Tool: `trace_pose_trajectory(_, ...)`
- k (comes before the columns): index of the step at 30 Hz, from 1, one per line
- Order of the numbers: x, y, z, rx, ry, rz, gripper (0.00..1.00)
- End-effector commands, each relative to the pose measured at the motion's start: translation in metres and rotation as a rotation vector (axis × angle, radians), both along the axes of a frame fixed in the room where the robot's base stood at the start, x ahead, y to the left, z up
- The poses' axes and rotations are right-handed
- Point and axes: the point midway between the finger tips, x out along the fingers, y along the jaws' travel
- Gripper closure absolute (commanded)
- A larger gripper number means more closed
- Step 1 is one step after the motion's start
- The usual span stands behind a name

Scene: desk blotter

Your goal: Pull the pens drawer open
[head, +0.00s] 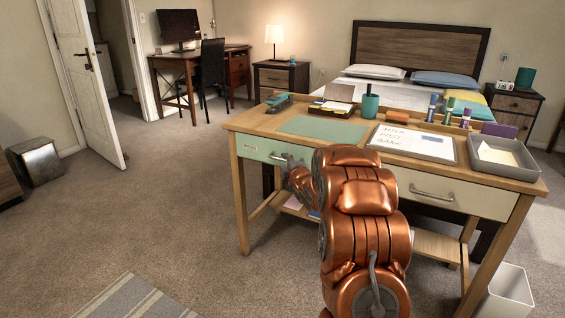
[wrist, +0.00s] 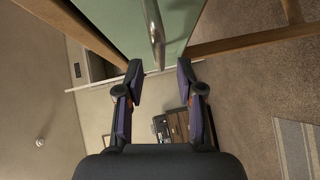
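The pens drawer (head: 262,150) is the pale green front on the left of the desk, with a small label at its left. It looks flush with the desk frame. In the wrist view its green front (wrist: 116,22) fills the top, and its metal bar handle (wrist: 154,26) runs down the middle. My gripper (wrist: 160,72) is open, with the handle's lower end lying between its fingertips and a gap on each side. In the head view my gripper is at the handle, and my copper arm hides part of the drawer's right side.
The wooden desk (head: 236,127) bears a green blotter (head: 322,130), a whiteboard (head: 412,142) and a grey tray (head: 488,165). A cream drawer (head: 470,197) is on the right. A white bin (head: 508,292) stands at lower right.

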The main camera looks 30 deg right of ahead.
Motion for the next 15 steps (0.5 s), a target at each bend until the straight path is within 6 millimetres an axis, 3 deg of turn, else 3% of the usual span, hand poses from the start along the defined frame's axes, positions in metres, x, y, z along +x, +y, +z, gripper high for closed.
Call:
trace_pose_trajectory(9, 0.032, -0.007, -0.006, -0.001, 0.001, 0.001, 0.63)
trace_pose_trajectory(15, 0.039, -0.009, -0.006, 0.001, -0.001, 0.0, 0.63)
